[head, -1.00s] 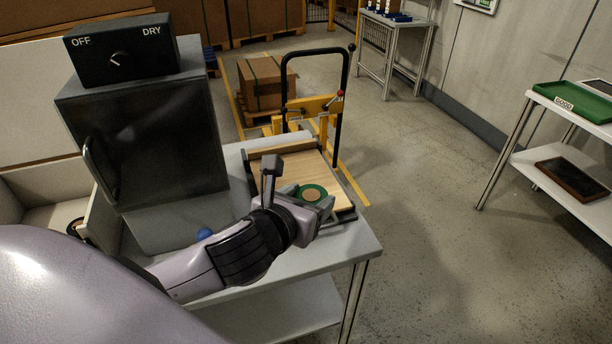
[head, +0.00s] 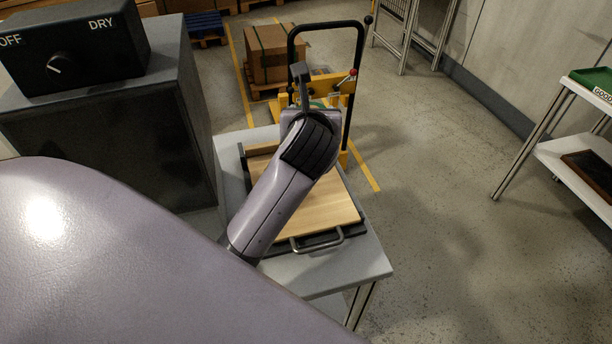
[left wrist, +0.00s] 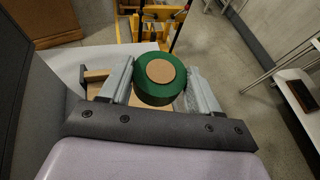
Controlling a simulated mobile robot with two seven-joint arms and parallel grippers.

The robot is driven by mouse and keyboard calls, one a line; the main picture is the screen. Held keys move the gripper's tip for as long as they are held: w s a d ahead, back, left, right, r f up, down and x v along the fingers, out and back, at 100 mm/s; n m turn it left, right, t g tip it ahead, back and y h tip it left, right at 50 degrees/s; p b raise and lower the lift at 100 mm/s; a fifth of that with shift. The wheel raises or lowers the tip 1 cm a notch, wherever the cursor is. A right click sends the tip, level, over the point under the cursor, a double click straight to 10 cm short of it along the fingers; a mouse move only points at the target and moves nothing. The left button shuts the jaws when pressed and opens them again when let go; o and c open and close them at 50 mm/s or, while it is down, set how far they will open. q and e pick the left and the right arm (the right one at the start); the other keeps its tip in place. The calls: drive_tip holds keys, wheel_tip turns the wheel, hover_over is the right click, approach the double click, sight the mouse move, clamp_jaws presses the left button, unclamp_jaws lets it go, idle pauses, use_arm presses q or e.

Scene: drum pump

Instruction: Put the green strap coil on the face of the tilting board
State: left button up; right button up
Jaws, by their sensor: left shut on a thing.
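The green strap coil (left wrist: 137,97) has a round tan centre and sits between the fingers of my left gripper (left wrist: 160,74), which is shut on it. In the head view my left wrist hides most of the gripper and coil; only a sliver of green shows beyond it. The tilting board (head: 318,208) has a pale wooden face, a dark frame and a metal handle at its near edge. It lies on the grey table, and my left forearm crosses above it. In the left wrist view the coil and gripper cover most of the board. My right gripper is not in view.
A dark cabinet (head: 110,150) with an OFF/DRY dial box (head: 75,45) stands left of the board. A yellow lift cart (head: 334,82) with a black handle stands behind the table (head: 345,268). A shelf unit (head: 575,165) is at right, with open floor between.

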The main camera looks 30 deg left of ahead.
use_arm(q)
wheel_tip(320, 180, down, 13)
drive_tip(key=shift+r+b, duration=0.2)
drive_tip(key=shift+b, duration=0.75)
drive_tip(key=shift+f+b, duration=0.5)
drive_tip(key=shift+f, duration=1.65)
drive_tip(key=shift+f, duration=0.15)
drive_tip(key=o, duration=1.1)
